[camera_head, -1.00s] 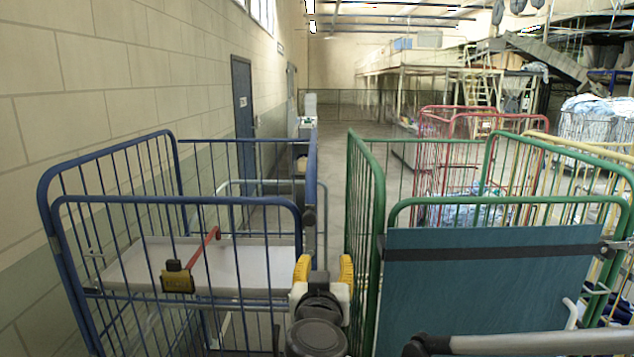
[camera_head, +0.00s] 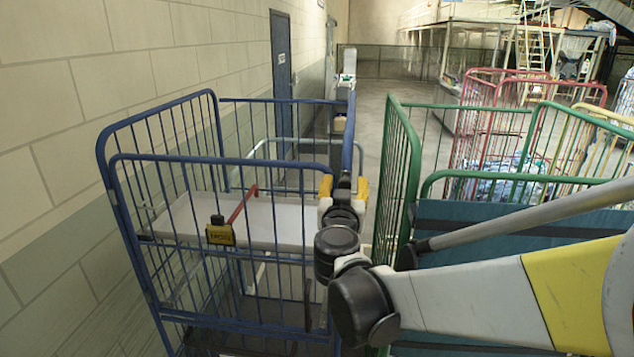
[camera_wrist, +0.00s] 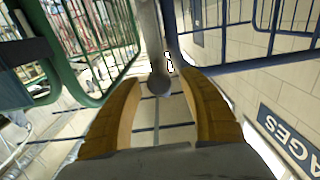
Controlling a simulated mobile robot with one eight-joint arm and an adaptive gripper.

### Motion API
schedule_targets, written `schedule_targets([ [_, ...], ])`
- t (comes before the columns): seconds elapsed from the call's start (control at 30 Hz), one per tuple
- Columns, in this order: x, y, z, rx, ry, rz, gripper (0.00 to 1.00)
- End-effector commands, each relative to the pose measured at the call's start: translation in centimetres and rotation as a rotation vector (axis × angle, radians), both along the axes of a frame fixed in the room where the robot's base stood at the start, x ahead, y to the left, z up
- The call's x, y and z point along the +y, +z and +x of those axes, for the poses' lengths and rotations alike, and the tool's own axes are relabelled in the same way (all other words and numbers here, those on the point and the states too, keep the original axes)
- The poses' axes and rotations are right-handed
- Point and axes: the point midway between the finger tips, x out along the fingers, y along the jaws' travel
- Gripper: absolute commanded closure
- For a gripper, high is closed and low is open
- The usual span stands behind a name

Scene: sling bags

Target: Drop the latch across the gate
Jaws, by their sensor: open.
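A blue wire cage (camera_head: 235,161) stands at left in the head view. A red bar (camera_head: 241,204) with a yellow-and-black block (camera_head: 220,232) sits at its front bars; I cannot tell if this is the latch. My gripper (camera_head: 343,188) is at the cage's right side, its yellow fingers apart. In the wrist view my gripper (camera_wrist: 158,105) is open, and a grey rod (camera_wrist: 150,45) with a round end lies ahead, in line with the gap. I cannot tell whether the rod is between the fingers, or whether it is the latch. No contact shows.
A green cage (camera_head: 401,170) with a teal panel (camera_head: 470,220) stands close on the right, leaving a narrow gap. A white shelf (camera_head: 275,222) spans the blue cage. A wall (camera_head: 60,150) runs along the left. Red cages (camera_head: 480,120) stand behind.

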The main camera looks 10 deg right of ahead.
Motion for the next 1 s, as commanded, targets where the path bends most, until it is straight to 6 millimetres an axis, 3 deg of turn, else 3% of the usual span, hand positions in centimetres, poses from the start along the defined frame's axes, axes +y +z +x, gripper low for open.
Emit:
schedule_targets([
  [0.27,-0.06,-0.01,0.16,0.0,0.0,0.0,0.51],
  [0.43,-0.06,-0.01,0.14,0.0,0.0,0.0,1.0],
  [1.0,0.62,-0.08,0.39,0.018,0.001,-0.056,1.0],
])
